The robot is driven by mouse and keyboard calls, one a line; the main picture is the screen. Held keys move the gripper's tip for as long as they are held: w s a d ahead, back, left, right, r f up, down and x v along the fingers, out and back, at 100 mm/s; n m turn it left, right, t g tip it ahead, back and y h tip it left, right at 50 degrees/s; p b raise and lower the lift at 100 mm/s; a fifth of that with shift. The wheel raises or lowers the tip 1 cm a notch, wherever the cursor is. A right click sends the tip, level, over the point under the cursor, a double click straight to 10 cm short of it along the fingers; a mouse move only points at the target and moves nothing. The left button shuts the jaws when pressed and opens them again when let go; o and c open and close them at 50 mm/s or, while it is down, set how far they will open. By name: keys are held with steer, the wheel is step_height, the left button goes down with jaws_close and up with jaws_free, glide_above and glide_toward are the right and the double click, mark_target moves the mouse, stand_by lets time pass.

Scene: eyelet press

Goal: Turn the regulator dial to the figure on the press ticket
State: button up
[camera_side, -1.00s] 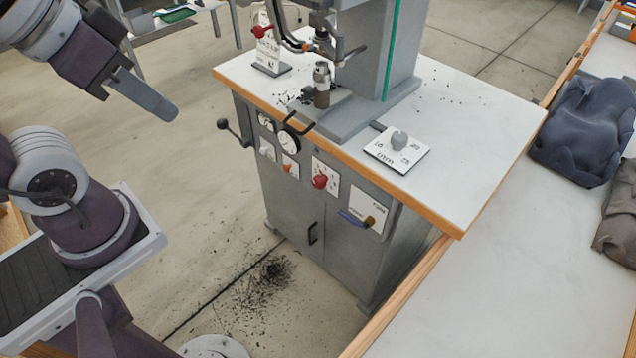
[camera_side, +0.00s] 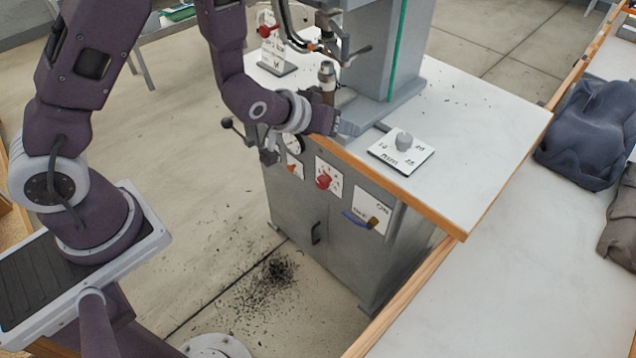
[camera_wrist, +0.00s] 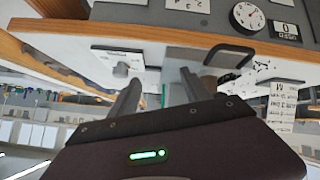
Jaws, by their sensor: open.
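A red knob (camera_side: 323,181) on a white plate with figures sits on the press cabinet's front panel; a grey knob (camera_side: 404,141) stands on a plate marked "mm" on the top. I cannot tell which is the regulator dial. A white standing card (camera_side: 270,48), perhaps the press ticket, is at the top's back left; it also shows upside down in the wrist view (camera_wrist: 282,105), its writing too small to read. My gripper (camera_side: 347,122) is over the top's front edge, left of the grey knob and apart from it. Its two fingers (camera_wrist: 160,90) are open and empty.
The press column (camera_side: 380,50) rises behind my gripper, with its tool (camera_side: 327,80) to the left. A black handle (camera_wrist: 230,54) and a round gauge (camera_wrist: 248,16) are near in the wrist view. The top's right side is clear. Dark cloth (camera_side: 585,135) lies on the right bench.

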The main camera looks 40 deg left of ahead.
step_height(320, 180, down, 10)
steer(key=s+t, duration=0.1)
steer(key=m+t, duration=0.3)
steer(key=m, duration=0.1)
glide_toward(320, 183)
steer(key=w, duration=0.3)
steer(key=x, duration=0.3)
steer(key=f+x, duration=0.1)
steer(key=x, duration=0.2)
steer(key=shift+w, duration=0.1)
jaws_close()
